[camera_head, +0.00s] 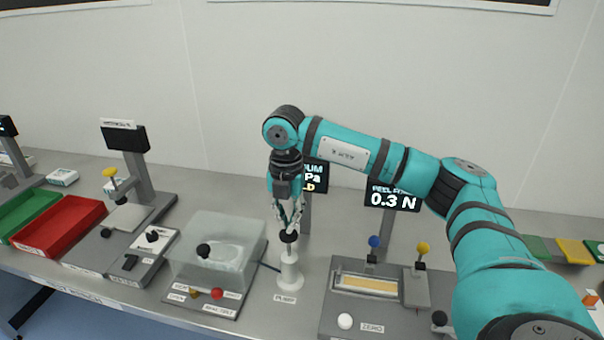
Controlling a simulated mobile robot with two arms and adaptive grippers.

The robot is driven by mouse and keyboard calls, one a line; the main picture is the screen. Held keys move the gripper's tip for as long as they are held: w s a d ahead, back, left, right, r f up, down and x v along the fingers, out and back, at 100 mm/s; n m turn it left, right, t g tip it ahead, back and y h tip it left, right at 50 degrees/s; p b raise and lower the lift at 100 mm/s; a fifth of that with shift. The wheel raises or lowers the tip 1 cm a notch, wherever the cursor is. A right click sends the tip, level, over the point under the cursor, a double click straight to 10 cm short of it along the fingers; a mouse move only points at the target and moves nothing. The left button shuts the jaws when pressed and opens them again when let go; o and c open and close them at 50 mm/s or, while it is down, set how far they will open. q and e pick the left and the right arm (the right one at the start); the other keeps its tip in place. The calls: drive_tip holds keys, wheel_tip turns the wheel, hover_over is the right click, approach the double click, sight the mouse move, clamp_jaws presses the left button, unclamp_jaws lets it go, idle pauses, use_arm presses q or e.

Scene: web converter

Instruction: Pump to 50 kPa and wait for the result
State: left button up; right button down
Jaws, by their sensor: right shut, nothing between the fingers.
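The white pump (290,269) with a black knob on top stands on the bench, with a "PUMP" label in front of it. My right gripper (289,229) is shut and empty, pointing down at the black knob; its tips are at or just above it. The vacuum display (316,174) is mostly hidden behind my right arm; only "UM", "Pa" and a yellow letter show, and the pressure number is hidden. The clear vacuum chamber (216,248) with a black lid knob is left of the pump, with a red button (217,293) in front. My left gripper is not in view.
Right of the pump is a peel tester (372,300) with a display (393,197) reading 0.3 N and several knobs. At left are a sealer-like station (130,215), a red tray (58,227) and a green tray (28,213). My right arm crosses above the bench's right side.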

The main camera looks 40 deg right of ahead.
sight(289, 235)
drive_tip(key=shift+f+b, duration=1.8)
drive_tip(key=shift+f, duration=0.9)
drive_tip(key=shift+r, duration=0.1)
drive_tip(key=shift+r+p, duration=1.9)
drive_tip(key=shift+r, duration=0.8)
drive_tip(key=shift+f, duration=0.1)
